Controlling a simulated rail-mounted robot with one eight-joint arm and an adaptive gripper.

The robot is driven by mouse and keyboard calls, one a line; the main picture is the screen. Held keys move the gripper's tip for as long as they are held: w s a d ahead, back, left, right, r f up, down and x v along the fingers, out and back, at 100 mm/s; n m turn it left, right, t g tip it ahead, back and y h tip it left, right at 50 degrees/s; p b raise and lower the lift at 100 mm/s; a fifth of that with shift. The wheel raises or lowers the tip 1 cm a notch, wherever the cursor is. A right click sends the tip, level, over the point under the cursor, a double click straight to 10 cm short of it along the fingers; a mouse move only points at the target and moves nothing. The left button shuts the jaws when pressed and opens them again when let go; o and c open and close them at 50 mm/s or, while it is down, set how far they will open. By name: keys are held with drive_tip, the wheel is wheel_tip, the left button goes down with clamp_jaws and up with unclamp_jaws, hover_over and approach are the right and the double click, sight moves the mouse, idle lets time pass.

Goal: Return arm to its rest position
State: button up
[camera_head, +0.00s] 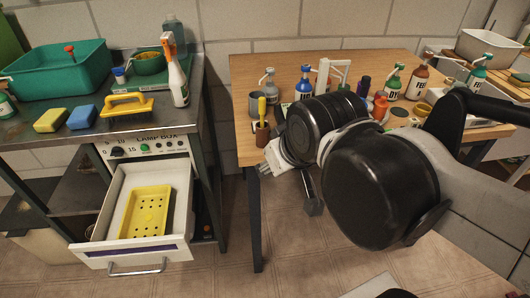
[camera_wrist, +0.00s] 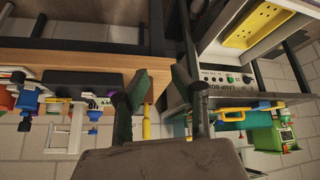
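My arm reaches across the right side of the head view, its dark rounded links covering part of the wooden table (camera_head: 330,65). My gripper (camera_head: 312,206) hangs beside the table's front edge, partly hidden behind my arm. In the wrist view, its two dark fingers (camera_wrist: 160,85) stand apart with nothing held between them. A yellow-handled tool (camera_wrist: 147,122) shows in the background beyond the gap.
The lamp box (camera_head: 150,147) has its white drawer (camera_head: 110,205) pulled out, with a yellow perforated tray (camera_head: 147,212) inside. A spray bottle (camera_head: 177,80), sponges and a green basin (camera_head: 60,72) sit on the left counter. Several pump bottles crowd the table. Floor (camera_head: 225,270) in front is clear.

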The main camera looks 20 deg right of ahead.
drive_tip(key=shift+s+d+f+m, duration=0.3)
drive_tip(key=shift+s+m, duration=0.2)
drive_tip(key=shift+m, duration=0.1)
drive_tip(key=shift+r, duration=0.1)
wheel_tip(320, 180, up, 7)
drive_tip(key=p, duration=0.7)
drive_tip(key=shift+r+p, duration=0.2)
drive_tip(key=shift+p, duration=0.1)
